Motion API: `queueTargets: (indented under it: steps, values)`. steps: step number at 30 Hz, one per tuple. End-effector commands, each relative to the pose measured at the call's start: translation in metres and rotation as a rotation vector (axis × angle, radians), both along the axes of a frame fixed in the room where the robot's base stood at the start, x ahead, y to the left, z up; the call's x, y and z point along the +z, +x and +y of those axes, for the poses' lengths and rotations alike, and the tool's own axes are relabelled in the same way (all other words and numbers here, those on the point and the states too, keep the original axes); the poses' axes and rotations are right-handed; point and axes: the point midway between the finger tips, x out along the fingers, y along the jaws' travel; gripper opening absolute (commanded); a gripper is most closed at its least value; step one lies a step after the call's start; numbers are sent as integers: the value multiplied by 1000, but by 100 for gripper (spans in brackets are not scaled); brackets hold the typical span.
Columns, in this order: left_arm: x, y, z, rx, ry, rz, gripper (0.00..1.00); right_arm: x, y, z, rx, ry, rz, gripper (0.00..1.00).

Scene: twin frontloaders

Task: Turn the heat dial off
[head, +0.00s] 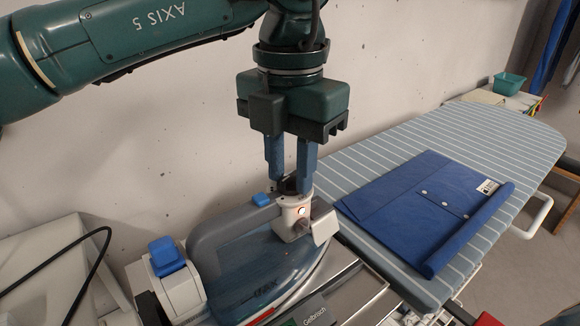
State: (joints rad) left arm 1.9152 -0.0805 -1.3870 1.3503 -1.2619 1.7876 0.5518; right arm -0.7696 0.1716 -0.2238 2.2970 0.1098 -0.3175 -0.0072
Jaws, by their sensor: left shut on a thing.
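A blue-grey iron (262,265) stands on a metal rest at the lower middle, with a grey handle and a white front housing (296,222). A small orange light (301,211) glows on that housing. My left gripper (290,184) points straight down over the top of the housing. Its two blue fingers are shut on the dark heat dial (290,187), which is largely hidden between them. The dial's markings cannot be read. My right gripper is not in view.
A striped ironing board (430,135) extends right, with a folded blue garment (420,205) on it. A blue button (261,200) sits on the iron's handle. A white block with a black cable (60,265) is at left. A green bin (508,83) stands far right.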

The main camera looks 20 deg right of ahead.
Motion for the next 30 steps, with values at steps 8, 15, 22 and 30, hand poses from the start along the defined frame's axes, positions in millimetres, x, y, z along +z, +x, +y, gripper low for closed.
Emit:
queueTargets:
  steps: [8, 15, 22, 30]
  values:
    - [0, 0, 0, 265, -1, -2, 5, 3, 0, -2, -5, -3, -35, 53]
    - [0, 0, 0, 492, -1, -1, 5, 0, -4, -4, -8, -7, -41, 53]
    - [0, 0, 0, 711, -1, -1, 5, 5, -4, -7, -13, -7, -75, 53]
    - [0, 0, 0, 959, -2, 0, 5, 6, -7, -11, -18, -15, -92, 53]
